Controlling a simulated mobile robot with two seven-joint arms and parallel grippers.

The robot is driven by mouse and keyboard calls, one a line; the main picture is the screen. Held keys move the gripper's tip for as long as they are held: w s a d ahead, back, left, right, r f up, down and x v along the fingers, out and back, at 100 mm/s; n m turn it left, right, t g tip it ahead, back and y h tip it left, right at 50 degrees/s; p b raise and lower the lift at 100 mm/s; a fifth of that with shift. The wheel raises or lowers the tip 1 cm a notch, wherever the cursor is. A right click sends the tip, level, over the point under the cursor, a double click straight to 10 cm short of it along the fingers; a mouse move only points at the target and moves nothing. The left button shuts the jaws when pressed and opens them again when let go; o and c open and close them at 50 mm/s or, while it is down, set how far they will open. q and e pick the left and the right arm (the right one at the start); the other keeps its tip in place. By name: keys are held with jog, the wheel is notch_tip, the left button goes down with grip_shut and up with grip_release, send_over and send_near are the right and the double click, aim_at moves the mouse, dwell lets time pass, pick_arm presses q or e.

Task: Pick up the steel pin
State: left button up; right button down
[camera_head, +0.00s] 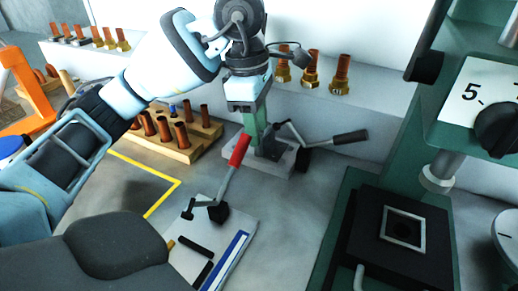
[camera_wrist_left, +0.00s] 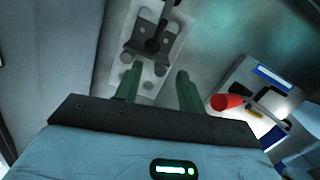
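I cannot make out the steel pin for certain in either view. My left gripper (camera_head: 257,143) points down over a pale fixture plate (camera_head: 270,163) with a black-handled lever (camera_head: 350,137). In the left wrist view its two green fingers (camera_wrist_left: 158,74) are spread apart with nothing visible between them. The plate (camera_wrist_left: 150,82) with round holes lies beyond the fingertips there. Whether the fingers touch it I cannot tell. The gripper hides part of the plate in the head view. My right gripper is in neither view.
A red-handled lever (camera_head: 240,150) rises close beside the left gripper from a pale board (camera_head: 234,238) with dark slots and a blue strip. A wooden block (camera_head: 206,140) holds several copper pieces. A green press (camera_head: 365,205) stands at right. Brass fittings (camera_head: 340,75) line the ledge behind.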

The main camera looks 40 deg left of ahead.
pick_arm(q)
jog(key=shift+d+f, duration=0.15)
jog(key=shift+f, duration=1.3)
jog(key=shift+c, duration=0.2)
grip_shut()
